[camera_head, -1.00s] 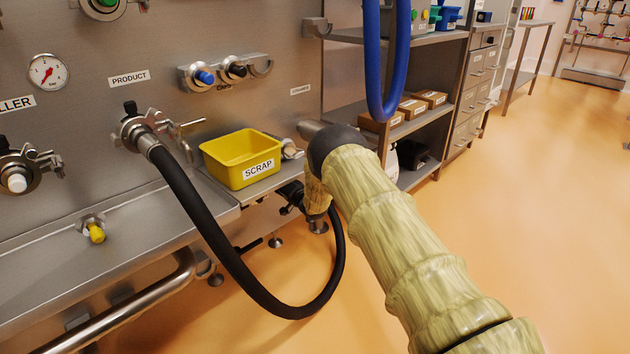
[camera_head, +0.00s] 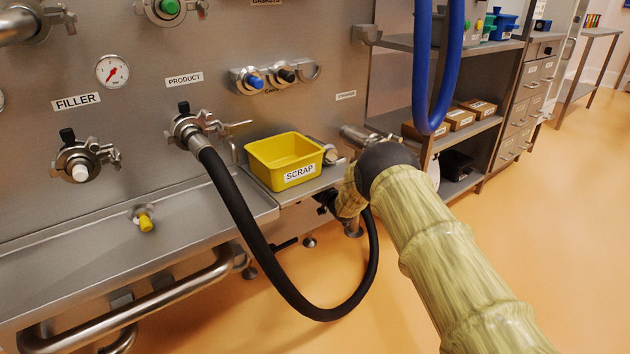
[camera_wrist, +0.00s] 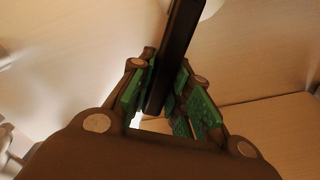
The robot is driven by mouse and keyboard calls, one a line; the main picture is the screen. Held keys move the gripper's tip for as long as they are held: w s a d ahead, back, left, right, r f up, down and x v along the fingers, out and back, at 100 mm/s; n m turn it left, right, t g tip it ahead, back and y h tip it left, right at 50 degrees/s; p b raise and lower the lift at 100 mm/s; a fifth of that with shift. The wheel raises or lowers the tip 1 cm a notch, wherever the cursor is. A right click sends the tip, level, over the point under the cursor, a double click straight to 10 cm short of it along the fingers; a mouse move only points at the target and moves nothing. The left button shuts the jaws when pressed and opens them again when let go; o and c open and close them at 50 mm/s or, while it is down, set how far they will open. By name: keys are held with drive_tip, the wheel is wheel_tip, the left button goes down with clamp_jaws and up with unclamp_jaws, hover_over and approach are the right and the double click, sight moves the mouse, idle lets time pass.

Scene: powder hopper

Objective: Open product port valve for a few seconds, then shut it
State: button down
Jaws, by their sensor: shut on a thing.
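The product port (camera_head: 187,128), under a PRODUCT label (camera_head: 184,79), is a steel fitting on the panel with a black handle (camera_head: 184,107) standing upright on top. A black hose (camera_head: 240,220) runs from it, loops down and comes up beside my arm. My gripper (camera_wrist: 165,95) is low, just right of and below the yellow SCRAP bin; in the head view my arm largely hides it. In the wrist view its green pads are shut on a dark bar (camera_wrist: 180,45). I cannot tell whether this bar is a valve handle or part of the hose.
The yellow SCRAP bin (camera_head: 258,165) stands on the steel ledge. The FILLER port (camera_head: 80,165) is at left, with a yellow-capped fitting (camera_head: 144,220) below. A blue hose (camera_head: 420,90) hangs before the shelves (camera_head: 445,140). The orange floor is clear at right.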

drive_tip(key=shift+d+f, duration=0.1)
drive_tip(key=shift+f, duration=0.15)
drive_tip(key=c, duration=1.3)
unclamp_jaws()
drive_tip(key=shift+d, duration=0.1)
drive_tip(key=shift+a+r, duration=0.15)
drive_tip(key=shift+a, duration=0.05)
drive_tip(key=v, duration=1.2)
drive_tip(key=shift+s+a, duration=0.1)
